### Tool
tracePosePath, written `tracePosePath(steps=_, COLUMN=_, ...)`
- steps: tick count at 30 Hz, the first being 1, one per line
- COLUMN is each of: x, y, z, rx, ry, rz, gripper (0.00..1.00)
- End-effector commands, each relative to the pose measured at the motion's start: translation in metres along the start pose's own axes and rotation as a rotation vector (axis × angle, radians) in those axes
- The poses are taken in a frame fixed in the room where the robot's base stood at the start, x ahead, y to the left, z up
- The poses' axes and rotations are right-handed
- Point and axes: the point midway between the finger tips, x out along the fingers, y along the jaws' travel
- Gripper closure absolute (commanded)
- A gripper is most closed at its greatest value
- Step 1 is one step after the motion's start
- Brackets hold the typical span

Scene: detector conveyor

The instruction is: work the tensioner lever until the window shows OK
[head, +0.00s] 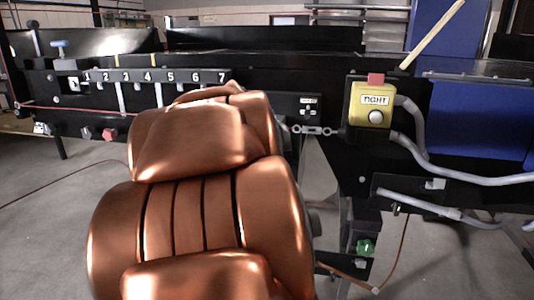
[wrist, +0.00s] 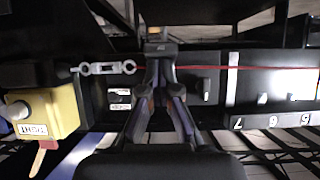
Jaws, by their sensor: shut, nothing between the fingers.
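The yellow switch box (head: 384,121) hangs on the black frame at the right in the head view; its small white window (head: 376,100) appears to read TIGHT. The box shows upside down at the left of the wrist view (wrist: 60,108). A turnbuckle (wrist: 103,68) joins it to a red cord (wrist: 205,68).
A plate numbered 1 to 7 (head: 158,77) runs along the frame left of my arm. Grey conduits (head: 430,168) loop out at the right. A pale stick (head: 433,35) leans above the box. Open floor lies at the left.

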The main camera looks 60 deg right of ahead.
Motion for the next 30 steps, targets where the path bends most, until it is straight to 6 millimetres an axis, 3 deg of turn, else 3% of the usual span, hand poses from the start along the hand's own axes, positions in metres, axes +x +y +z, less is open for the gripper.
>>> tracePosePath(steps=1, x=0.006, y=0.002, z=0.011, rx=-0.001, ry=0.017, rz=0.006, gripper=1.00)
tracePosePath(steps=12, x=0.015, y=0.002, z=0.024, rx=-0.003, ry=0.163, rz=0.008, gripper=1.00)
tracePosePath(steps=30, x=0.023, y=0.001, z=0.031, rx=0.001, ry=0.158, rz=0.003, gripper=1.00)
